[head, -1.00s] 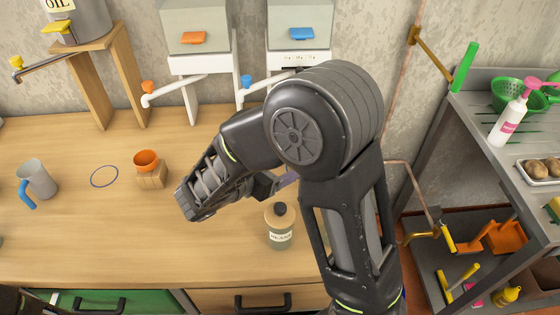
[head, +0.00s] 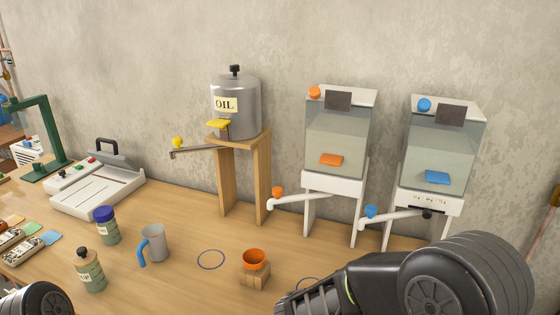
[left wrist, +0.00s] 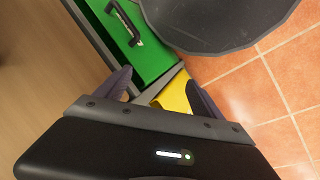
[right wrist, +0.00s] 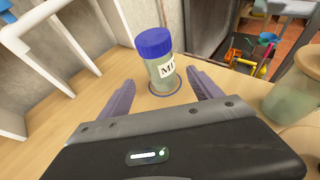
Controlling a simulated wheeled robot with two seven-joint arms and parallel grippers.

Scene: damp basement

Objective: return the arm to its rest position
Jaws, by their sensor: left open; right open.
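My right arm (head: 430,285) crosses the lower right of the head view; its gripper is out of that view. In the right wrist view my right gripper (right wrist: 159,80) is open and empty. A jar with a blue lid (right wrist: 158,62) stands upright in line with the gap between the fingers, with clear space on both sides. It stands in a thin blue ring (right wrist: 165,93) on the table. My left gripper (left wrist: 158,80) is open and empty in the left wrist view, above a green drawer front (left wrist: 130,40) and a yellow thing (left wrist: 174,95).
On the bench (head: 190,275) stand an orange funnel cup (head: 254,260) on a wooden block, a grey mug (head: 154,243) and jars (head: 107,226). Behind are the oil tank (head: 236,110) and two dispensers (head: 338,140) with spouts. A corked jar (right wrist: 295,90) is right of my right gripper.

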